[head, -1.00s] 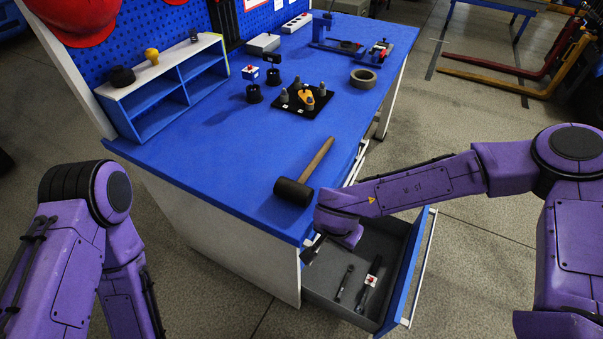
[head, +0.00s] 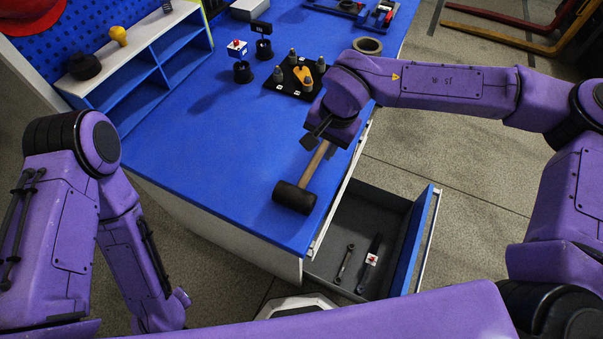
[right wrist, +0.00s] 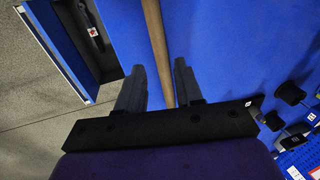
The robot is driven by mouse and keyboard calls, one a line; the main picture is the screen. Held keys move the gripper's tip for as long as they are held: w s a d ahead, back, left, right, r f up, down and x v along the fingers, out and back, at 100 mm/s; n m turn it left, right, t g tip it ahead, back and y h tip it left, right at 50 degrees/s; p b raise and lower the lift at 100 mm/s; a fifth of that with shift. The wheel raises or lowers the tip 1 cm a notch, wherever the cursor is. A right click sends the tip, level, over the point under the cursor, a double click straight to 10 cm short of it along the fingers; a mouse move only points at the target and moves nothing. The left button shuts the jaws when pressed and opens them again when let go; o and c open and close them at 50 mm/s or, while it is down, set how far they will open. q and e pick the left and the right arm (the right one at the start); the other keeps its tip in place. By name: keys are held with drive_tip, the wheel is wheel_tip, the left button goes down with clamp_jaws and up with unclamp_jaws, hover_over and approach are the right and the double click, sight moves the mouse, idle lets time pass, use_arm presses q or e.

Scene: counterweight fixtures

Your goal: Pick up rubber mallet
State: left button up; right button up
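The rubber mallet (head: 295,196) lies on the blue workbench top (head: 225,150), near its front edge. Its black head is nearest me and its wooden handle runs up and right. My right gripper (head: 315,138) is over the upper part of the handle. In the right wrist view the right gripper (right wrist: 160,85) is open, and the mallet handle (right wrist: 158,45) runs between its fingers; the head is out of that view. Whether the fingers are level with the handle or above it is hard to tell. My left arm is at the left; its gripper is not visible.
An open drawer (head: 335,220) below the bench edge holds a wrench (head: 344,264) and a tool with a white and red tag (head: 372,257). A black tray (head: 290,88) with several pegs and a tape roll (head: 367,45) are near the right gripper. A shelf (head: 150,50) stands at left.

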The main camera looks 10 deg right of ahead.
sight(314, 163)
drive_tip(key=f, duration=0.4)
drive_tip(key=a+f+p, duration=0.1)
drive_tip(key=f, duration=0.2)
drive_tip(key=shift+w+a, duration=0.1)
drive_tip(key=shift+w, duration=0.15)
drive_tip(key=shift+r, duration=0.1)
clamp_jaws()
